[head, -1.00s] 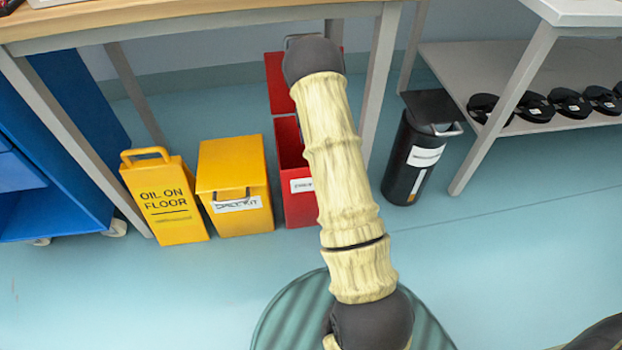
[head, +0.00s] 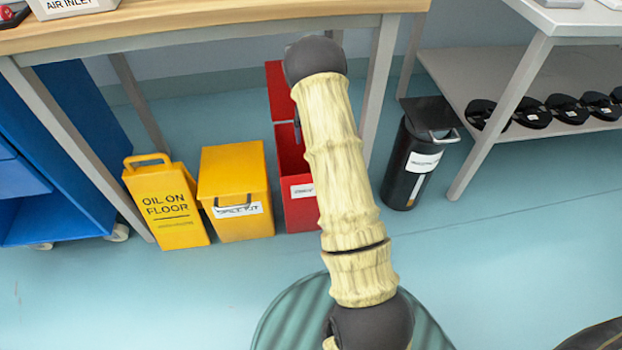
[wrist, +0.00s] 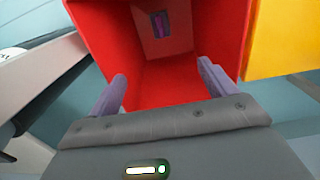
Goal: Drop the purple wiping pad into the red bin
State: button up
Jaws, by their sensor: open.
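The red bin (head: 299,208) stands on the floor under the wooden-topped bench, with its lid raised. My arm hides part of it in the head view. The wrist view looks into the open red bin (wrist: 97,30). My gripper (wrist: 162,70) is open at the bin's mouth, with nothing between its two fingers. A small purple patch with a grey surround, which looks like the purple wiping pad (wrist: 160,24), shows deeper inside the bin, apart from the fingers. I cannot tell exactly how it rests. The gripper is mostly hidden behind my arm in the head view.
A yellow spill kit box (head: 236,180) stands just left of the bin, with a yellow oil-on-floor sign (head: 166,205) beyond it. A black bin (head: 418,155) stands to the right. Bench legs flank the bins. The floor in front is clear.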

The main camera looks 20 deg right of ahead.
notch_tip(320, 180, up, 4)
jog(key=shift+r+p, duration=0.2)
jog(key=shift+p, duration=0.6)
